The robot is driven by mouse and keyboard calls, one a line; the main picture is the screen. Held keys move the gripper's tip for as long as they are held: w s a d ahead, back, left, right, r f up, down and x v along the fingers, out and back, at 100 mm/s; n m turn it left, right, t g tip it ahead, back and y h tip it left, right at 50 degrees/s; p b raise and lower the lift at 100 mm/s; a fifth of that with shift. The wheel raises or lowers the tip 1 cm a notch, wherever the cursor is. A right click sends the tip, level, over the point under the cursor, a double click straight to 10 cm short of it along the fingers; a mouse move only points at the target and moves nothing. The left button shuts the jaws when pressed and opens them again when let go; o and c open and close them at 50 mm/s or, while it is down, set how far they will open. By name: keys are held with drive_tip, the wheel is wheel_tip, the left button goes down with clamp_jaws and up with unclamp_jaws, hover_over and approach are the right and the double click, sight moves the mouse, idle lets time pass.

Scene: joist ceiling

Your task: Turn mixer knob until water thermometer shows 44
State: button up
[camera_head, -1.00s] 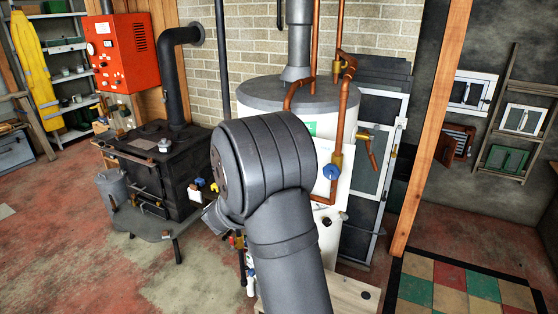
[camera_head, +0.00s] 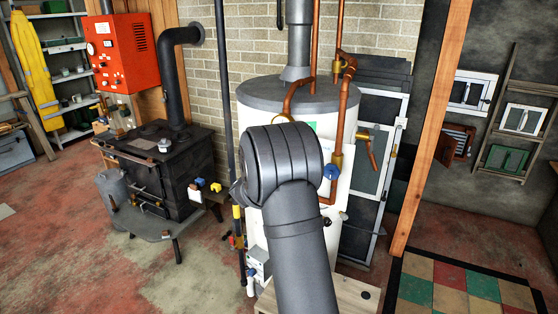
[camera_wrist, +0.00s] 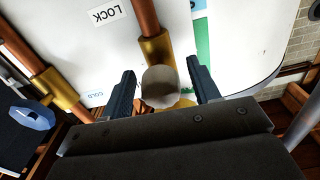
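A round grey-white knob (camera_wrist: 160,80) sits on a brass fitting (camera_wrist: 155,48) in the wrist view; I take it for the mixer knob. My gripper (camera_wrist: 160,68) has its two dark fingers apart, one on each side of the knob. Small gaps show between the knob and both fingers, so it is not gripped. The white tank (camera_wrist: 240,45) lies behind them, with a LOCK label and a small COLD label. In the head view my arm hides the gripper and the knob. I cannot make out the water thermometer or any reading.
A blue valve handle (camera_head: 331,172) is on the copper pipework right of my arm; it also shows in the wrist view (camera_wrist: 32,117). A timber post (camera_head: 432,130) stands right.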

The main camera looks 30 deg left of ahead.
drive_tip(key=c, duration=0.8)
drive_tip(key=shift+m, duration=2.3)
drive_tip(key=shift+c, duration=0.2)
drive_tip(key=o, duration=1)
drive_tip(key=shift+s, duration=0.15)
drive_tip(key=s, duration=1.7)
drive_tip(key=shift+s, duration=0.1)
